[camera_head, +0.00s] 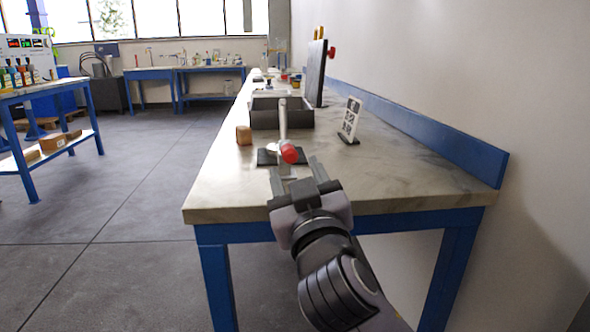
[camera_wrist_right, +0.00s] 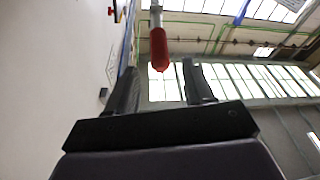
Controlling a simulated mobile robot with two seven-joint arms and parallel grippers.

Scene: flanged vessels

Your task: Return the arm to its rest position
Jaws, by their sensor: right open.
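My right gripper (camera_head: 294,172) is over the near end of the long workbench (camera_head: 400,175), with its fingers apart and nothing between them. Just beyond the fingertips is a red-ended rod (camera_head: 289,153) with a pale shaft, above a dark flat base on the bench. In the right wrist view, the red end (camera_wrist_right: 159,48) shows beyond the two open fingers (camera_wrist_right: 160,85), apart from them. My left gripper is in neither view.
A dark open tray (camera_head: 265,113), a small brown block (camera_head: 244,135) and a white sign (camera_head: 350,121) stand on the bench. A dark upright panel (camera_head: 315,75) is farther back. A blue backboard (camera_head: 420,130) runs along the wall side.

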